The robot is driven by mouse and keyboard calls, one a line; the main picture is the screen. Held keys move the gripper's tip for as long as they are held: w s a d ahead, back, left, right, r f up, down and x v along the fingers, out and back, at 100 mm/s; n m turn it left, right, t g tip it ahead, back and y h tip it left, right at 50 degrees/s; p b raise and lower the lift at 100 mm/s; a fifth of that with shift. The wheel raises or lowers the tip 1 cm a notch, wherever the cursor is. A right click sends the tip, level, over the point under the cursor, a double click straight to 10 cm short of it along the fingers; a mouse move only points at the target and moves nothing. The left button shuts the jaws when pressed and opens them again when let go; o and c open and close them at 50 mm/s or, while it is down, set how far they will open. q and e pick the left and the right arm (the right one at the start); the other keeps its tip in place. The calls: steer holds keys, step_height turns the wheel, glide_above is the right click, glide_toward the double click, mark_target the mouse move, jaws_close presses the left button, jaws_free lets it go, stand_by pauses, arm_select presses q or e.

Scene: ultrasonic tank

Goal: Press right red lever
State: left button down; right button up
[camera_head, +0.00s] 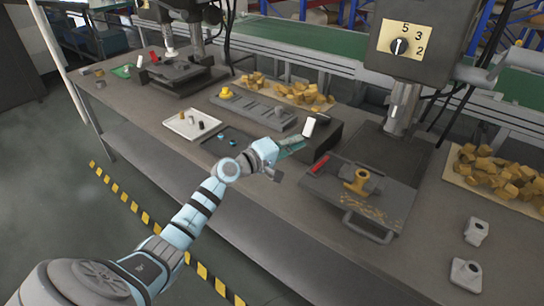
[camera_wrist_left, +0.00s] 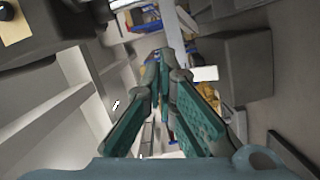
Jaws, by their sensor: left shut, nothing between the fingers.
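The right red lever (camera_head: 320,163) is a small red bar at the left edge of the right machine's dark base plate (camera_head: 377,211) in the head view. My left gripper (camera_head: 298,146) has green finger pads and is shut and empty. It is just left of and beyond the red lever, in front of a white lever (camera_head: 309,127), and appears apart from the red lever. In the left wrist view the gripper's fingers (camera_wrist_left: 166,68) come together at their tips. I cannot make out the red lever there. My right gripper is not in view.
A second red lever (camera_head: 154,57) is at the far left machine. A brass-coloured fitting (camera_head: 360,180) sits on the right base plate. A black box (camera_head: 312,134) stands behind my left gripper. A white tray (camera_head: 192,125) lies to the left. Brass parts (camera_head: 500,170) lie at right.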

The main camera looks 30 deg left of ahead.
arm_select(q)
steer(key=v, duration=0.9)
steer(key=shift+s, duration=0.25)
steer(key=shift+r, duration=0.1)
